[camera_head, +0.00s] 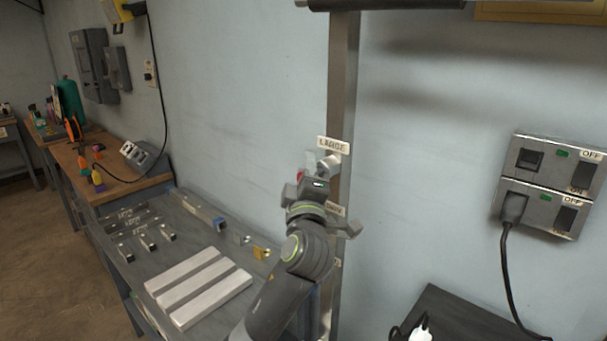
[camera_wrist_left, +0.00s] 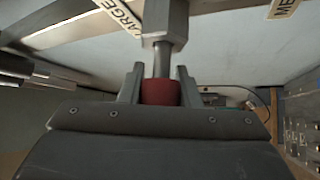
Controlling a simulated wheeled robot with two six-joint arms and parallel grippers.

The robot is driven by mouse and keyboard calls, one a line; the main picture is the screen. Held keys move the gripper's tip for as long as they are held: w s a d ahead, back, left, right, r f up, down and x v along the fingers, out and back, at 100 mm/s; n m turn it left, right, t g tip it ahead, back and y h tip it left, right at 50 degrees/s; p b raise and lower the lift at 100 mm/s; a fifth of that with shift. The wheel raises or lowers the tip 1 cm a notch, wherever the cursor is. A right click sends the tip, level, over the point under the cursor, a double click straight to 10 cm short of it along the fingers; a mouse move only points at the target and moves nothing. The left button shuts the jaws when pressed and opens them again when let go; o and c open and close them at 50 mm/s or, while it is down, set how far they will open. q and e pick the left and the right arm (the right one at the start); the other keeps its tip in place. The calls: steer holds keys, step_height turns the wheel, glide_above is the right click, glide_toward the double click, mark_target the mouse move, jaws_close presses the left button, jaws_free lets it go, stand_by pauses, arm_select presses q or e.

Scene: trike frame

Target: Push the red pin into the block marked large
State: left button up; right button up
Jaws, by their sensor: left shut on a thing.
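The block marked large is a small metal block (camera_head: 328,165) on the upright post, just under the "LARGE" label (camera_head: 333,145). In the left wrist view the metal block (camera_wrist_left: 165,20) is at the top centre, close to the "LARGE" label (camera_wrist_left: 118,14). My left gripper (camera_wrist_left: 160,88) is shut on the red pin (camera_wrist_left: 160,92). The pin's grey shaft (camera_wrist_left: 163,60) runs up to the block and meets its face; how deep it sits I cannot tell. In the head view my left gripper (camera_head: 306,178) is just below the block and hides most of the pin. My right gripper is not in view.
The metal post (camera_head: 342,90) stands against the wall. A second label (camera_head: 335,210) is lower on the post, partly hidden by my gripper. A workbench with pale bars (camera_head: 200,285) and small metal parts is at left. A switch panel (camera_head: 550,185) is on the right wall.

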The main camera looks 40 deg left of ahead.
arm_select(q)
steer(key=shift+w, duration=0.65)
steer(key=o, duration=1)
steer(key=shift+o, duration=0.2)
steer(key=shift+d+f+b, duration=0.1)
steer(key=shift+b, duration=0.25)
